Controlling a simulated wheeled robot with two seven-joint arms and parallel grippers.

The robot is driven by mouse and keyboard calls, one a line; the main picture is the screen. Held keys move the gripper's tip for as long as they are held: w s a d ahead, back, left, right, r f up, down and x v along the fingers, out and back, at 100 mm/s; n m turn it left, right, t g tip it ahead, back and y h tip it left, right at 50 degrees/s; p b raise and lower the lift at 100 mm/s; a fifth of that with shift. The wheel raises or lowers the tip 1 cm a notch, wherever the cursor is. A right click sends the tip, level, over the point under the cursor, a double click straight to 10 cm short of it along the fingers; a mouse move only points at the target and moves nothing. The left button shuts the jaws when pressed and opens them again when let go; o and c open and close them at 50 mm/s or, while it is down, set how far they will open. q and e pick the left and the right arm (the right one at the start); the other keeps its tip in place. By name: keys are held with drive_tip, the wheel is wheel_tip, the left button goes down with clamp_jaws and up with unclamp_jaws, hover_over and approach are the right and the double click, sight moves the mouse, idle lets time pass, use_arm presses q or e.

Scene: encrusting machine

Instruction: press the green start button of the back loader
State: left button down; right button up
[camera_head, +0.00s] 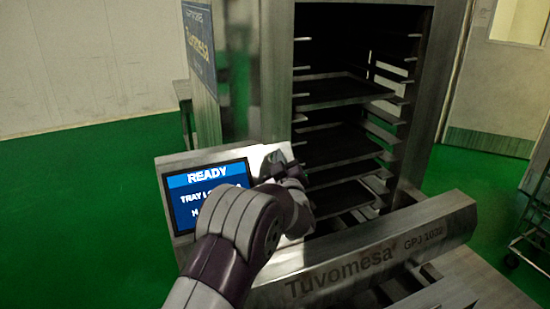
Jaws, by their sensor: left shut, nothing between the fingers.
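The back loader (270,80) is a tall metal cabinet marked Tuvomesa, with an open front. Its tilted control panel (172,160) carries a blue and black screen (182,205) that reads READY above partly covered lines. My left arm reaches up from the bottom. My left gripper (277,164) is shut with nothing in it, at the panel area just right of the screen. The green start button does not show; the gripper and wrist cover that part of the panel. I cannot tell whether the fingertips touch the panel. My right gripper is not in view.
Dark trays (340,92) sit on several rack levels inside the cabinet. A metal front beam (380,245) marked GPJ 1032 crosses below. A wire cart (535,235) stands at the right edge. Green floor (80,220) is clear on the left.

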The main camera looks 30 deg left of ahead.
use_arm(q)
drive_tip(key=shift+f, duration=0.1)
idle(0.7)
drive_tip(key=shift+w+a+f+b, duration=0.15)
drive_tip(key=shift+w+a+b, duration=0.15)
drive_tip(key=shift+b, duration=0.2)
drive_tip(key=shift+w+a+f+b, duration=0.1)
drive_tip(key=shift+a+f+b, duration=0.15)
drive_tip(key=shift+b, duration=0.25)
idle(0.4)
drive_tip(key=shift+d+r, duration=0.1)
drive_tip(key=shift+d, duration=0.05)
drive_tip(key=shift+s+d+r, duration=0.35)
drive_tip(key=shift+s, duration=0.05)
drive_tip(key=shift+d+r, duration=0.1)
idle(0.3)
drive_tip(key=s+d+r+p, duration=0.1)
drive_tip(key=s+d+r, duration=0.1)
drive_tip(key=d, duration=0.1)
drive_tip(key=shift+s+r, duration=0.35)
